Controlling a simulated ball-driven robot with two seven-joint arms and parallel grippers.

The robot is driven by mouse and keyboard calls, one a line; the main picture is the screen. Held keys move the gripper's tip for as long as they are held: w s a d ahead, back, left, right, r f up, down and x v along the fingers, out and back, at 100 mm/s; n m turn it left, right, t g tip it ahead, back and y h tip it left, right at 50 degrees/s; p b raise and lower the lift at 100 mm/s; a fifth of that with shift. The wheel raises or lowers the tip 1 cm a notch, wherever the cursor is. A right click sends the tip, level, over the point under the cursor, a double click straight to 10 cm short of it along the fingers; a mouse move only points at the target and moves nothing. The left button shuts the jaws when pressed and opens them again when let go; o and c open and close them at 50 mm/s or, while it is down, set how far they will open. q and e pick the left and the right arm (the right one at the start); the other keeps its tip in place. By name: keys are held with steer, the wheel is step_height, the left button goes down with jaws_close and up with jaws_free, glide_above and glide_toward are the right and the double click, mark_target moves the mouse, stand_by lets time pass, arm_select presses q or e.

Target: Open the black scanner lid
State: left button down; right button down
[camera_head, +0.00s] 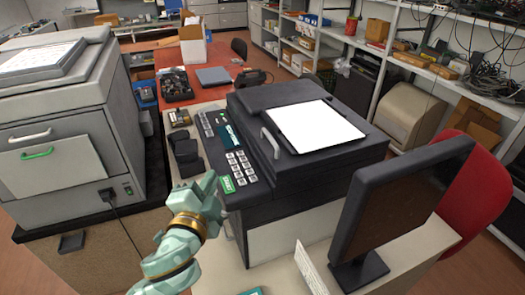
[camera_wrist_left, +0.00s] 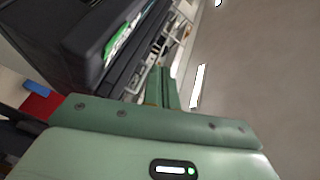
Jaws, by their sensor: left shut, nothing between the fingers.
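The black scanner (camera_head: 300,195) stands at the centre in the head view. Its black lid (camera_head: 325,158) lies flat and closed, with a white sheet (camera_head: 318,125) on top and a pale bar handle (camera_head: 270,142) along its left edge. My left gripper (camera_head: 209,183) is shut and empty, low and left of the lid handle, near the green Start key (camera_head: 228,185) of the control panel. In the left wrist view my shut fingers (camera_wrist_left: 163,88) point towards the scanner's dark side, where pale handles show. My right gripper is not in view.
A large grey printer (camera_head: 60,120) stands at the left. A dark monitor (camera_head: 400,205) rises at the front right, near the scanner. Dark small items (camera_head: 186,155) lie left of the panel. A red table (camera_head: 205,60) and shelves stand behind. The air above the lid is clear.

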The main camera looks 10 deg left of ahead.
arm_select(q)
steer(key=w+d+r+m+t+h, duration=0.3)
steer(key=d+r+m+h, duration=0.7)
steer(key=r+m+h, duration=0.15)
steer(key=d+r+m+g+h, duration=0.45)
steer(key=d+m+h, duration=0.2)
steer(key=m, duration=0.25)
steer(key=m+g+y, duration=1.1)
steer(key=m+g, duration=0.1)
steer(key=m, duration=0.3)
glide_toward(273, 154)
steer(key=shift+n, duration=0.25)
steer(key=x, duration=0.6)
steer(key=shift+f, duration=0.1)
